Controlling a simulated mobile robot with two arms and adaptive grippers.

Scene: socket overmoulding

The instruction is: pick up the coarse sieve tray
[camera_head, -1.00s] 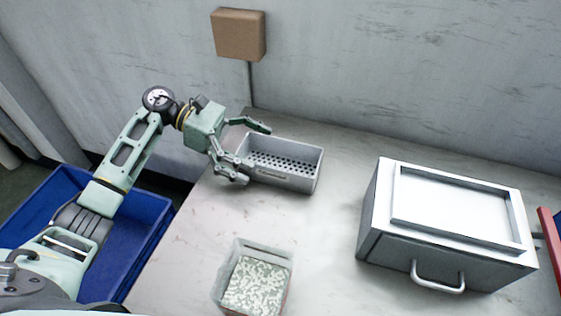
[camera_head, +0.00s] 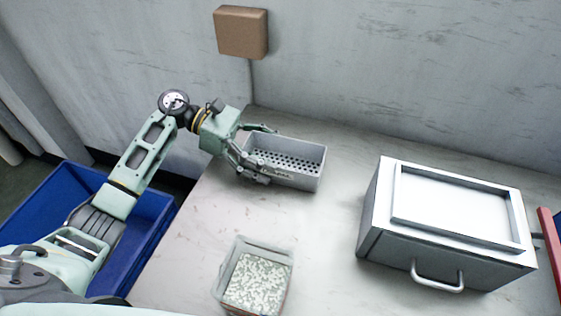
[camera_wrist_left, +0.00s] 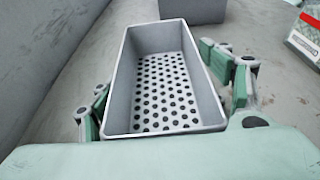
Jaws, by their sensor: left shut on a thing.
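The coarse sieve tray (camera_head: 311,175) is a grey rectangular box with a perforated floor. It sits on the table by the back wall in the head view. In the left wrist view the sieve tray (camera_wrist_left: 122,100) lies lengthwise between the fingers. My left gripper (camera_head: 268,153) reaches in from the left and is shut across the tray's width, one finger along each long side. In the left wrist view my left gripper (camera_wrist_left: 168,92) shows a finger on each side of the tray. My right gripper is not in view.
A clear container with pale pellets (camera_head: 255,283) stands at the front of the table (camera_head: 320,245). A large grey box with a handle (camera_head: 410,250) stands at the right. A blue bin (camera_head: 150,215) is at the left. A brown box (camera_head: 241,32) is on the wall.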

